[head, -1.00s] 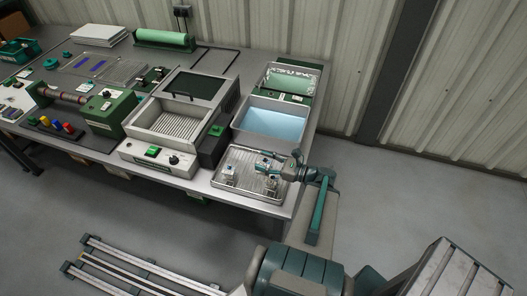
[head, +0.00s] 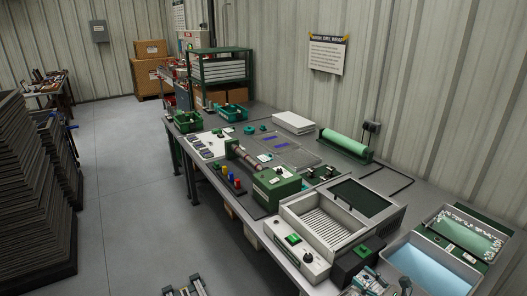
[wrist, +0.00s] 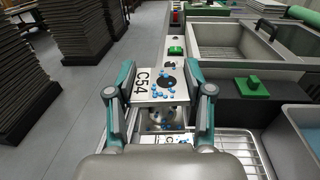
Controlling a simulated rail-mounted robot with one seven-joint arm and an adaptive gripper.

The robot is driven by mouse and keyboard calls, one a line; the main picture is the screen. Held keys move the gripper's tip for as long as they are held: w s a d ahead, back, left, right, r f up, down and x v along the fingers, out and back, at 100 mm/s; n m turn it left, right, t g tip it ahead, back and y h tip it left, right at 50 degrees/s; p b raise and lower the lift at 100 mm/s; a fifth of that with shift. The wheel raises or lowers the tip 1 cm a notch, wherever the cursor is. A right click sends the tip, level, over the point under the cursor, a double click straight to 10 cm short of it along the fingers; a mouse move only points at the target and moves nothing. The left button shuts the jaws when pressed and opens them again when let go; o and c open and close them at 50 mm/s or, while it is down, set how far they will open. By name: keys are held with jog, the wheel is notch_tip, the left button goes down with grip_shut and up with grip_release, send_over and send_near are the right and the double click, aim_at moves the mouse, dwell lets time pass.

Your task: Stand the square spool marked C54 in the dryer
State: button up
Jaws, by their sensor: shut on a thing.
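The square spool marked C54 (wrist: 150,82) is between the fingers of my gripper (wrist: 159,72) in the wrist view. Its pale top plate has a dark round hole and blue drops. My gripper is shut on it. The dryer (head: 292,226) is a light grey box with a ribbed floor, a raised dark lid and a front panel with a green button and knob. It stands ahead and to the right in the wrist view (wrist: 228,68). The spool is outside the dryer. In the head view my gripper is only partly visible at the bottom edge.
A wire-rack tray (wrist: 238,150) lies below my gripper; something shiny shows beneath the spool, partly hidden. A blue-water basin (head: 425,268) and a basin with foam (head: 468,240) stand right of the dryer. A dark box with a green top (wrist: 252,88) stands between dryer and basin.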

jog(key=w+a+n+g+y+b, duration=0.2)
jog(key=a, duration=0.7)
jog(key=w+a+r+n+g+y+b, duration=0.1)
jog(key=w+a+n+g+y, duration=0.1)
jog(key=a, duration=0.7)
jog(key=shift+w+r+b, duration=0.25)
jog(key=shift+w+b, duration=0.15)
jog(key=shift+w, duration=0.4)
jog(key=shift+r, duration=0.15)
